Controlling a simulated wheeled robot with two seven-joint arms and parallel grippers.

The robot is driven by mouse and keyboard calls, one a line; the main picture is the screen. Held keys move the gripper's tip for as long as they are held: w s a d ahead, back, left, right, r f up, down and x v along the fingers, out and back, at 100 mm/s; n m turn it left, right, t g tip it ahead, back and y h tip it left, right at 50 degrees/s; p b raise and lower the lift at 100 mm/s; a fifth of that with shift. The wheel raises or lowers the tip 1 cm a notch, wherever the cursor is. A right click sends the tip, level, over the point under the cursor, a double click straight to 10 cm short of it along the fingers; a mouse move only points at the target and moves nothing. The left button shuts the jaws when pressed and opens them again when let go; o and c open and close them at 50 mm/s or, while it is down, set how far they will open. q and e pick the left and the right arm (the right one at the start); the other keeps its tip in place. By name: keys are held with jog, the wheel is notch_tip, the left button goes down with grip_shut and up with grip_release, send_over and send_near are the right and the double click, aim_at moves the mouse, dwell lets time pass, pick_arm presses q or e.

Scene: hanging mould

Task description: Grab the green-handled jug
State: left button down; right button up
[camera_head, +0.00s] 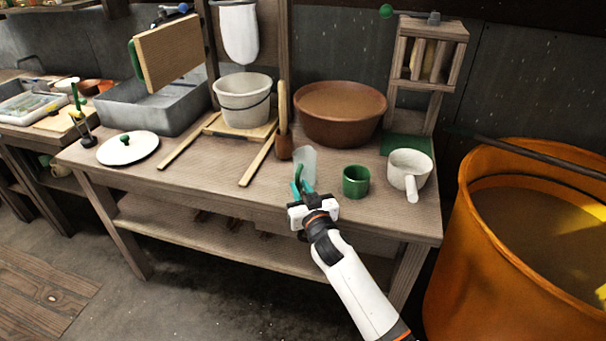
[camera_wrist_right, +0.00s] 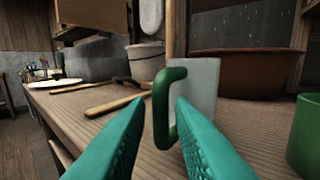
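The green-handled jug (camera_head: 308,162) stands upright on the wooden table near its front edge. Its body is pale and translucent, and its green handle (camera_wrist_right: 160,112) faces my right gripper. My right gripper (camera_head: 301,188) is at the handle side of the jug. In the right wrist view its two teal fingers (camera_wrist_right: 160,104) are apart, with the handle's upright bar showing in the gap between the tips. I cannot tell whether the handle is between the fingertips or just beyond them. In the head view the fingers partly cover the handle. My left gripper is not in view.
A green cup (camera_head: 356,181) and a white handled pot (camera_head: 409,170) stand right of the jug. A brown basin (camera_head: 340,112), a wooden-handled tool (camera_head: 283,120) and a white bucket (camera_head: 243,100) are behind. A white lid (camera_head: 128,148) lies left. An orange barrel (camera_head: 470,250) stands right.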

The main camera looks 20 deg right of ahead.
aim_at(299, 183)
jog(key=w, duration=0.3)
jog(key=shift+w, duration=0.15)
jog(key=shift+c, duration=0.3)
grip_shut()
jog(key=shift+r, duration=0.1)
